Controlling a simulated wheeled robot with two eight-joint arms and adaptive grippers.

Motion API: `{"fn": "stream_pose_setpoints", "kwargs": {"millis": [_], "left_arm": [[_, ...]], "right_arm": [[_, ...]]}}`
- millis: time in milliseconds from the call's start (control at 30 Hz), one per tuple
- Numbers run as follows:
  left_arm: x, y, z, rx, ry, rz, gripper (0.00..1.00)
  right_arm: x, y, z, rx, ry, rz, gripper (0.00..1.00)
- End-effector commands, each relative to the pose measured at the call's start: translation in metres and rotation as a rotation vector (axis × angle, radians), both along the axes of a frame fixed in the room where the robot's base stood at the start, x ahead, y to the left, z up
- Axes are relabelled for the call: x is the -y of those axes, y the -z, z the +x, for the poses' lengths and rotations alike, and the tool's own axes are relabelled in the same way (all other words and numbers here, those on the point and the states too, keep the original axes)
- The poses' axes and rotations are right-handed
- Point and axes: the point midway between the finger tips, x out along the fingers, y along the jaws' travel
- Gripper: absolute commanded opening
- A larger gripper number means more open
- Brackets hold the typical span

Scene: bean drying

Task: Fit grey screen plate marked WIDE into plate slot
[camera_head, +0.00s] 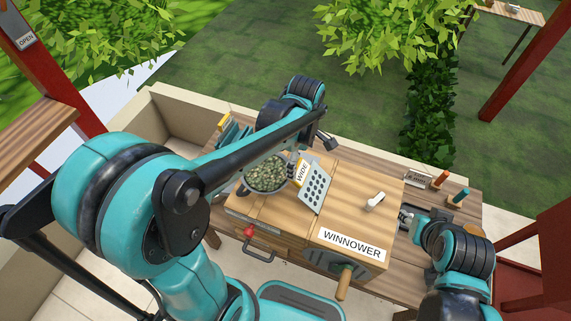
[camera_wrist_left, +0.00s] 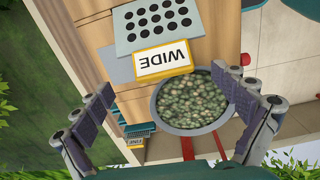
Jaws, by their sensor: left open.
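The grey screen plate (camera_head: 316,190) has rows of round holes and a yellow-edged WIDE label. It sits tilted on the top of the wooden winnower (camera_head: 356,215), beside the bowl of beans. In the left wrist view the plate (camera_wrist_left: 150,27) is at the top, with its WIDE label upside down. My left gripper (camera_wrist_left: 168,92) is open and empty, its fingers spread either side of the bowl and apart from the plate. In the head view my forearm partly hides this gripper. My right gripper (camera_head: 408,216) is by the table's right side, small and partly hidden. I cannot make out the plate slot.
The round bowl of beans (camera_wrist_left: 192,98) lies between my left fingers in the wrist view. Teal and yellow plates (camera_head: 229,130) stand at the table's back left.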

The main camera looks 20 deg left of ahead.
Motion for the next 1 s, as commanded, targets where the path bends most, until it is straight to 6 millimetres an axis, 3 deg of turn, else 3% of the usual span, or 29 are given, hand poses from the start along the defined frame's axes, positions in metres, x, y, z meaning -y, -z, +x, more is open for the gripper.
{"fn": "stream_pose_setpoints", "kwargs": {"millis": [167, 600, 933, 1000], "left_arm": [[0.002, 0.014, 0.003, -0.019, -0.049, 0.002, 0.97], [0.002, 0.074, -0.001, -0.016, -0.047, 0.002, 0.97], [0.002, 0.080, -0.001, -0.016, -0.046, 0.002, 0.97], [0.002, 0.080, -0.001, -0.016, -0.046, 0.002, 0.79]], "right_arm": [[0.000, 0.001, 0.000, 0.000, 0.000, 0.000, 0.40], [0.000, 0.018, 0.000, 0.000, 0.000, 0.000, 0.40], [0.000, 0.018, 0.000, 0.000, 0.000, 0.000, 0.40], [0.000, 0.018, 0.000, 0.000, 0.000, 0.000, 0.40]]}}
